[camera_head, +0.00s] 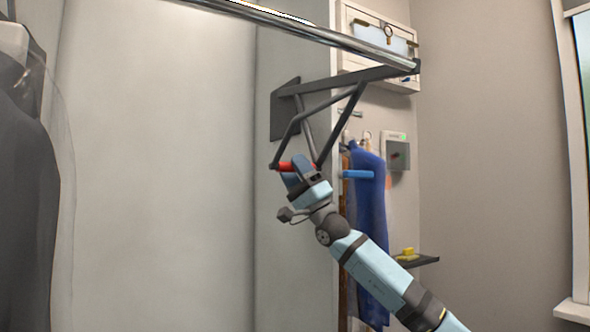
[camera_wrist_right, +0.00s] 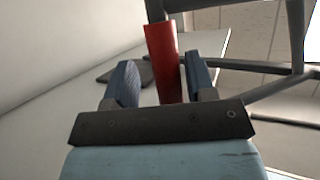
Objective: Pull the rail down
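The rail (camera_head: 310,34) is a shiny metal bar across the top of the head view. It is held at its right end by a dark folding bracket arm (camera_head: 345,78). A red handle (camera_head: 283,166) sits at the lower corner of the linkage. It also shows in the right wrist view (camera_wrist_right: 163,62). My right gripper (camera_head: 299,170) is up at the red handle. In the right wrist view the fingers (camera_wrist_right: 163,85) stand on either side of the handle, with a gap on the left. The gripper is open around it. My left gripper is not in view.
A dark wall plate (camera_head: 284,110) carries the bracket. A blue garment (camera_head: 369,225) hangs right of it, with a blue bar (camera_head: 357,174) in front. A small dark shelf (camera_head: 420,261) bears a yellow item. Dark clothing (camera_head: 30,190) hangs at far left. A window (camera_head: 580,160) is at far right.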

